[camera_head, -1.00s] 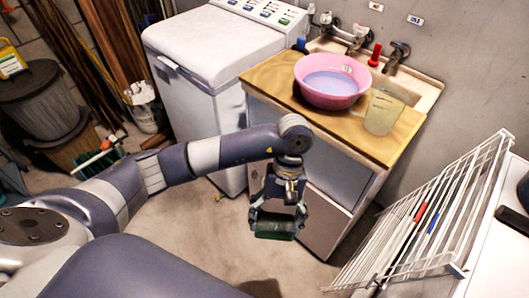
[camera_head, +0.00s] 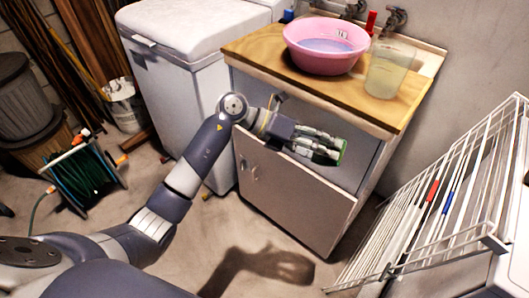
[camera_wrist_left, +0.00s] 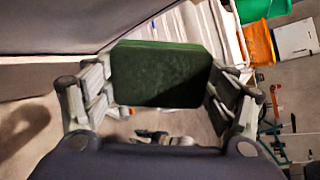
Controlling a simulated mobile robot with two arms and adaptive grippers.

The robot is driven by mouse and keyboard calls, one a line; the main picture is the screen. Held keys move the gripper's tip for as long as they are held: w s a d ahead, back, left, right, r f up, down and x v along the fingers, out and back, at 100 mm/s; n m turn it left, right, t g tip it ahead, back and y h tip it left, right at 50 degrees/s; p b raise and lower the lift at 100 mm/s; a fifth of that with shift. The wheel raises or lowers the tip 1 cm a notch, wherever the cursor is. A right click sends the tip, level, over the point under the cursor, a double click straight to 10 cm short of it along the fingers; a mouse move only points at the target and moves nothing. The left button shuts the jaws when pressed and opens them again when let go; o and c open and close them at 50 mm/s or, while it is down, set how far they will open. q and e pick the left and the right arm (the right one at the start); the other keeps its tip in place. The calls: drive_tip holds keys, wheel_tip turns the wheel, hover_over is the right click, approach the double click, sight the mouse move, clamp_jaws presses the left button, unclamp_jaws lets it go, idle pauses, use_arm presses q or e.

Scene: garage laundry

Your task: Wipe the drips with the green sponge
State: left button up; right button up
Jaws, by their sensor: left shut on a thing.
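The green sponge (camera_wrist_left: 162,75) is gripped between the two fingers of my left gripper (camera_head: 326,152). In the head view only a green edge of the sponge (camera_head: 342,153) shows past the fingers. The left gripper points to the right, in front of the sink cabinet (camera_head: 292,188) and below its wooden top (camera_head: 262,50). I cannot tell whether the sponge touches the cabinet. I cannot make out any drips. My right gripper is not in view.
A pink basin (camera_head: 325,62) of water and a clear jug (camera_head: 388,72) stand on the wooden top. A white drying rack (camera_head: 440,190) is at the right.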

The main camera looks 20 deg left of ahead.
use_arm(q)
drive_tip(key=w+a+f+n+t+y+b, duration=0.3)
drive_tip(key=a+f+n+t+b, duration=0.15)
drive_tip(key=a+n+t, duration=0.35)
drive_tip(key=w+a+f+n+t+y+b, duration=0.35)
drive_tip(key=a+f+n+t, duration=0.2)
drive_tip(key=a, duration=0.35)
drive_tip(key=b+x, duration=0.3)
drive_tip(key=x, duration=0.3)
drive_tip(key=shift+w+m, duration=0.2)
drive_tip(key=shift+m, duration=0.15)
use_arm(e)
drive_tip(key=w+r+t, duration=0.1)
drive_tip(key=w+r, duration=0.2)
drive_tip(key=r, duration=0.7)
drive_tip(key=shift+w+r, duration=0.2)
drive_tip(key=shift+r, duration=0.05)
use_arm(q)
drive_tip(key=shift+r+t, duration=0.1)
drive_tip(key=shift+t, duration=0.15)
drive_tip(key=shift+w+d, duration=0.2)
drive_tip(key=shift+w, duration=0.45)
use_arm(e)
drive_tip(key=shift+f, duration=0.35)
use_arm(q)
drive_tip(key=shift+w+d, duration=0.1)
drive_tip(key=shift+w, duration=0.05)
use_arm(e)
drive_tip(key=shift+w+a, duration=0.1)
